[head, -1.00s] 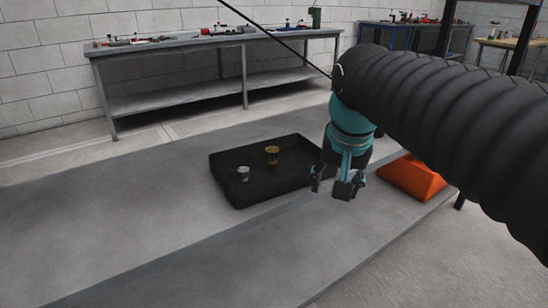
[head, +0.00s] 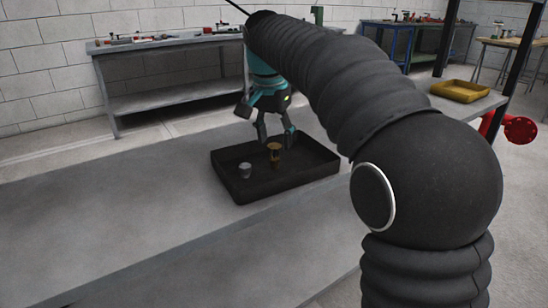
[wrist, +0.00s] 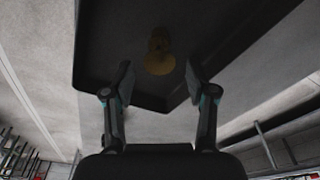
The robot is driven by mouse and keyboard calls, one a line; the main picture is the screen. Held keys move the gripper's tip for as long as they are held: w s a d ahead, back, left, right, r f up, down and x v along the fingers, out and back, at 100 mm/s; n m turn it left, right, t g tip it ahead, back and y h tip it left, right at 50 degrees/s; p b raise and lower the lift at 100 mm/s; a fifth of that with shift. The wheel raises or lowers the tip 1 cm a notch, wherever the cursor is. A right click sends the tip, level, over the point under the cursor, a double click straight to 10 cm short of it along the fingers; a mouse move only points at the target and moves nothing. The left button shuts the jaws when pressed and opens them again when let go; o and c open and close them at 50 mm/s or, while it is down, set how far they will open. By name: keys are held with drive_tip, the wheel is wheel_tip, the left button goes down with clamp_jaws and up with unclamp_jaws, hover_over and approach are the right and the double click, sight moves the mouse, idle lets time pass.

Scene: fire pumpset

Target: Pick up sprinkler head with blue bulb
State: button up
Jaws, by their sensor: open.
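A brass sprinkler head (head: 275,154) stands upright in the black tray (head: 240,197) on the grey bench. A silver piece (head: 245,170) stands to its left in the same tray. No blue bulb can be made out on either one. My gripper (head: 276,142) is open and empty, above the tray and close to the brass head in the head view. In the wrist view, the brass sprinkler head (wrist: 159,55) shows between and beyond the spread fingers of my gripper (wrist: 159,78). The silver piece does not show there.
The grey bench (head: 120,215) is clear left of the tray. My arm covers much of the right side. A yellow tray (head: 460,91) and a red flanged part (head: 520,129) are at the right. A long workbench (head: 180,72) stands behind.

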sight(274, 145)
wheel_tip(274, 145, down, 5)
drive_tip(key=shift+w+f+b, duration=0.1)
drive_tip(key=shift+b, duration=0.45)
clamp_jaws()
